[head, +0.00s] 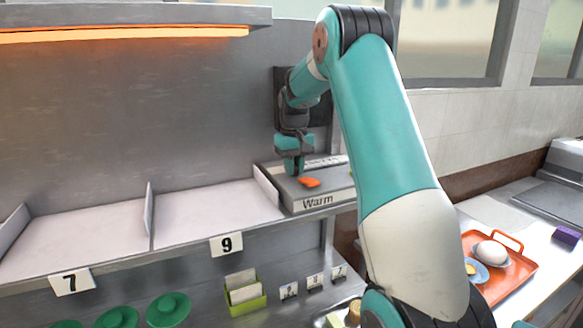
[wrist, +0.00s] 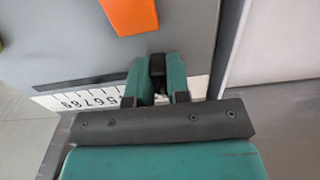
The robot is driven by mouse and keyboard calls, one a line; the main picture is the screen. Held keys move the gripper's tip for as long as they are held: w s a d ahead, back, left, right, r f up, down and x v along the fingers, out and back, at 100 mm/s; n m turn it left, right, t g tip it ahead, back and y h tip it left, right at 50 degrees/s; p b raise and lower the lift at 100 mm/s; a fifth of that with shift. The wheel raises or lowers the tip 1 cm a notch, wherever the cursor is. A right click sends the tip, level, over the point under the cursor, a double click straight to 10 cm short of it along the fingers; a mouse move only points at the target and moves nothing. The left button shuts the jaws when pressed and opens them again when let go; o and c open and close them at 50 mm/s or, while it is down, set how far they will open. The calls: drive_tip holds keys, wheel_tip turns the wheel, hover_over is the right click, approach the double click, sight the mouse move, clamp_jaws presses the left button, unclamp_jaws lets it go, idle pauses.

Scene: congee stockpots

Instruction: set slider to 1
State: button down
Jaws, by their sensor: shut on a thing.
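The slider is on the grey control box marked "Warm" (head: 318,203), at the right end of the shelf. Its dark knob (wrist: 157,68) shows between my teal fingertips in the wrist view. My gripper (head: 293,172) points down over the left part of the box and is shut on the knob; it also shows in the wrist view (wrist: 160,80). A white number scale (wrist: 88,99) runs along a dark slot (wrist: 95,80). Digits about 5 to 9 show left of my fingers. The lower digits are hidden by my gripper, so the exact setting cannot be read.
An orange control (head: 309,183) sits on the box near my gripper. A green piece (head: 352,172) is farther right. A white divider (head: 266,185) stands just left of the box. An orange tray (head: 512,282) lies on the right counter.

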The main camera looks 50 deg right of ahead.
drive_tip(key=c, duration=1.1)
unclamp_jaws()
drive_tip(key=shift+w+a, duration=0.2)
drive_tip(key=shift+a, duration=0.1)
drive_tip(key=shift+s+d, duration=0.1)
drive_tip(key=shift+d, duration=0.05)
drive_tip(key=shift+r, duration=0.6)
wheel_tip(320, 180, up, 16)
drive_tip(key=shift+r+b, duration=0.15)
drive_tip(key=shift+b, duration=0.55)
